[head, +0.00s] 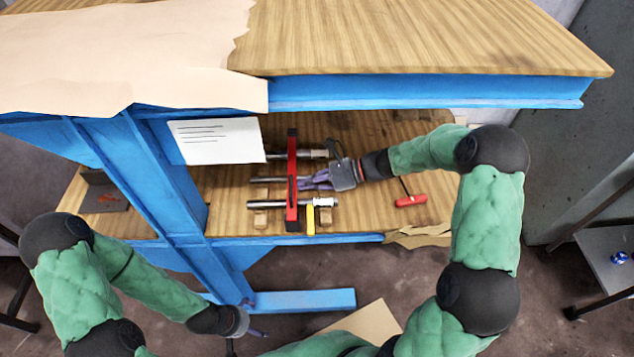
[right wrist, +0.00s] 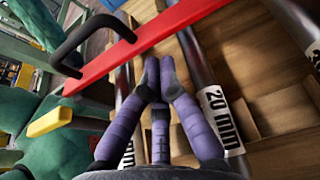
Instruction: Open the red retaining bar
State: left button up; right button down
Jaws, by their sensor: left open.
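The red retaining bar (head: 292,180) lies across several metal rods on the bench's lower shelf. It also crosses the top of the right wrist view (right wrist: 140,42), with a black handle (right wrist: 88,38) on it. My right gripper (head: 318,181) is at the bar's right side, between rods. In the right wrist view its purple fingers (right wrist: 160,75) are drawn together, tips close to the bar's edge, with nothing visible between them. Whether they touch the bar is unclear. My left gripper (head: 256,318) is open, low in front of the bench, away from the bar.
A yellow-handled part (head: 311,220) is near the bar's front end. A red-handled tool (head: 410,201) lies right of the rods. A white paper sheet (head: 216,141) is at the back left. The blue upper beam (head: 430,91) overhangs the shelf, and a blue post (head: 160,175) stands left.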

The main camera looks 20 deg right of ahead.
jog(key=shift+a, duration=0.15)
dwell(0.3)
jog(key=shift+r+p, duration=0.5)
jog(key=shift+p, duration=0.15)
